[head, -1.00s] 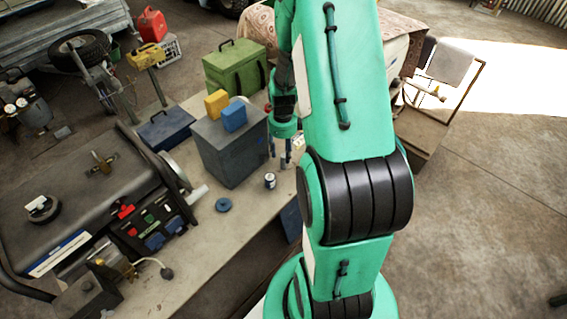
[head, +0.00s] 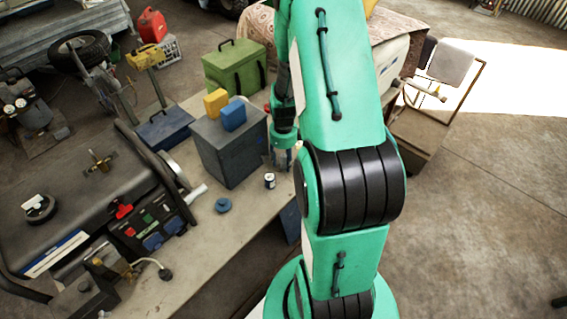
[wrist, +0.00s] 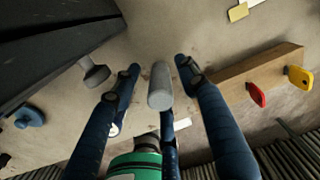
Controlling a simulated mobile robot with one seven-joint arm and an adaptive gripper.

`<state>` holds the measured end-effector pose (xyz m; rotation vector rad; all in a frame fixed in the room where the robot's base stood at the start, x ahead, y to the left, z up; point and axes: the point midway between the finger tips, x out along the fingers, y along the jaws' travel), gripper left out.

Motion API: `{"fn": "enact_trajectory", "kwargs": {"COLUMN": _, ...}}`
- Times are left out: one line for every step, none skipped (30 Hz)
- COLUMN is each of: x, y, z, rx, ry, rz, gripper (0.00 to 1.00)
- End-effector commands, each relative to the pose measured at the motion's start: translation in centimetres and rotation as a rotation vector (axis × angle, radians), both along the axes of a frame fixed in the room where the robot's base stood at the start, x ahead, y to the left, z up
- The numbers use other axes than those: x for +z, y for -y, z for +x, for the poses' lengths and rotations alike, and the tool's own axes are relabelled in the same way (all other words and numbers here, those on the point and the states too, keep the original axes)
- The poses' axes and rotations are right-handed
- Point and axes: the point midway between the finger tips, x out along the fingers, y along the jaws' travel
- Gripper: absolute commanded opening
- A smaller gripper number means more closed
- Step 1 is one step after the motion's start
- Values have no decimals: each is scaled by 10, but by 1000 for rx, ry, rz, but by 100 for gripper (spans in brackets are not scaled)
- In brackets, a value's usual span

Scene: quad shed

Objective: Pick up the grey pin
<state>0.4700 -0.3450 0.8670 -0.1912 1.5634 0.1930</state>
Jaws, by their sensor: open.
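The grey pin (wrist: 160,88) shows in the wrist view as a pale grey cylinder with a rounded end, standing up from the bench top. My gripper (wrist: 158,68) is open, with its dark blue fingers spread on both sides of the pin. A gap shows between the pin and the left and right fingers; another finger lies behind and below it in the picture. In the head view my gripper (head: 282,160) is low over the bench, to the right of the dark grey box (head: 228,150). I cannot make out the pin there.
In the wrist view a grey knob-like piece (wrist: 95,72) is at left, and a wooden bar (wrist: 225,82) with red and yellow pieces is at right.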

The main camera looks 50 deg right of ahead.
Motion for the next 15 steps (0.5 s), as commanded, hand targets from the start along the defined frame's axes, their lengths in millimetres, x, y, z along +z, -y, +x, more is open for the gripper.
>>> {"fn": "enact_trajectory", "kwargs": {"x": -5, "y": 0, "z": 0, "rx": 0, "ry": 0, "rz": 0, "gripper": 43}}
{"fn": "enact_trajectory", "kwargs": {"x": -6, "y": 0, "z": 0, "rx": 0, "ry": 1, "rz": -1, "gripper": 43}}
{"fn": "enact_trajectory", "kwargs": {"x": -8, "y": 0, "z": 1, "rx": 0, "ry": 1, "rz": -1, "gripper": 43}}
{"fn": "enact_trajectory", "kwargs": {"x": -8, "y": 0, "z": 1, "rx": 0, "ry": 1, "rz": -2, "gripper": 43}}
{"fn": "enact_trajectory", "kwargs": {"x": -9, "y": 0, "z": 1, "rx": 0, "ry": 1, "rz": -2, "gripper": 43}}
{"fn": "enact_trajectory", "kwargs": {"x": -9, "y": 0, "z": 1, "rx": 0, "ry": 1, "rz": -2, "gripper": 43}}
{"fn": "enact_trajectory", "kwargs": {"x": -9, "y": 0, "z": 1, "rx": 0, "ry": 1, "rz": -2, "gripper": 43}}
{"fn": "enact_trajectory", "kwargs": {"x": -9, "y": 0, "z": 1, "rx": 0, "ry": 1, "rz": -2, "gripper": 43}}
{"fn": "enact_trajectory", "kwargs": {"x": -9, "y": 0, "z": 1, "rx": 0, "ry": 1, "rz": -2, "gripper": 43}}
{"fn": "enact_trajectory", "kwargs": {"x": -9, "y": 0, "z": 1, "rx": 0, "ry": 1, "rz": -2, "gripper": 43}}
{"fn": "enact_trajectory", "kwargs": {"x": -9, "y": 0, "z": 1, "rx": 0, "ry": 1, "rz": -1, "gripper": 43}}
{"fn": "enact_trajectory", "kwargs": {"x": -9, "y": 0, "z": 1, "rx": 0, "ry": 1, "rz": -1, "gripper": 43}}
{"fn": "enact_trajectory", "kwargs": {"x": -9, "y": 0, "z": 1, "rx": 0, "ry": 1, "rz": -1, "gripper": 43}}
{"fn": "enact_trajectory", "kwargs": {"x": -9, "y": 0, "z": 1, "rx": 0, "ry": 1, "rz": -1, "gripper": 43}}
{"fn": "enact_trajectory", "kwargs": {"x": -9, "y": 0, "z": 0, "rx": 0, "ry": 1, "rz": -1, "gripper": 43}}
